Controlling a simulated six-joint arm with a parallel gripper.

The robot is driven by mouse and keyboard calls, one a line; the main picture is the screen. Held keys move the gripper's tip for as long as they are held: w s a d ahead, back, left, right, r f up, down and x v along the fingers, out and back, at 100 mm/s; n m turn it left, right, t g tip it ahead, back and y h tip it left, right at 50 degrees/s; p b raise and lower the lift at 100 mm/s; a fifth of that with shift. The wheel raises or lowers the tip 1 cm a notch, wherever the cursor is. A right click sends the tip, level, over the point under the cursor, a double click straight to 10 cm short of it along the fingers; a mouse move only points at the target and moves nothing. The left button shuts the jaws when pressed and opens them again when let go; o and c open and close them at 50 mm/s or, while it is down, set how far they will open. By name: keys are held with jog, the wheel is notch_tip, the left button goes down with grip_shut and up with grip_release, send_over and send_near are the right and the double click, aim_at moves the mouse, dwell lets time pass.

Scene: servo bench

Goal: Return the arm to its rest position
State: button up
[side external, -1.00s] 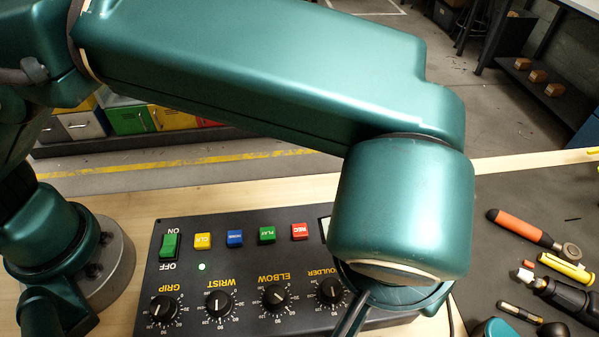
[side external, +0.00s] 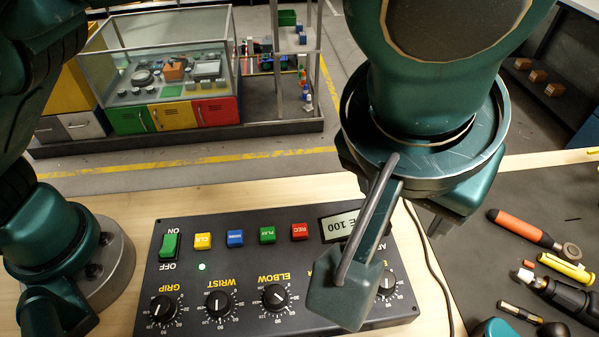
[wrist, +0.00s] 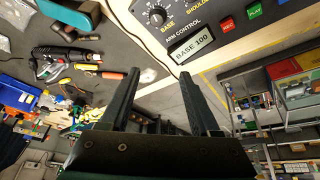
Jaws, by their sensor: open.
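My gripper (wrist: 155,74) shows in the wrist view with its two dark fingers spread and nothing between them. In the side view my wrist hangs over the right end of the black control box (side external: 190,260); the fingers are mostly hidden there behind my wrist. The display (side external: 341,226) is partly covered by my wrist bracket; in the wrist view it reads BASE 100 (wrist: 192,46). The green ON/OFF switch (side external: 170,246) is at the box's left, with a lit green lamp (side external: 202,267) near it. The shoulder knob is hidden behind my wrist camera block.
Coloured buttons, including the red REC (side external: 300,231), line the box. A dark mat (side external: 480,270) at right holds an orange-handled tool (side external: 525,230) and other tools. A cable (side external: 430,260) runs beside the box. A glass-topped cabinet (side external: 170,80) stands beyond the bench.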

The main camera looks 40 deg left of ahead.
jog(key=w+a+r+n, duration=0.2)
jog(key=a+r, duration=0.3)
jog(key=a, duration=0.6)
jog(key=w+a+r+n, duration=0.15)
jog(key=a+r, duration=0.25)
jog(key=a, duration=0.6)
jog(key=s+a+f+t, duration=0.1)
jog(key=s+a+f, duration=0.2)
jog(key=s+a, duration=0.45)
jog(key=s+f+m, duration=0.3)
jog(key=f, duration=0.4)
jog(key=shift+s+a, duration=0.4)
jog(key=shift+a, duration=0.05)
jog(key=shift+m, duration=0.25)
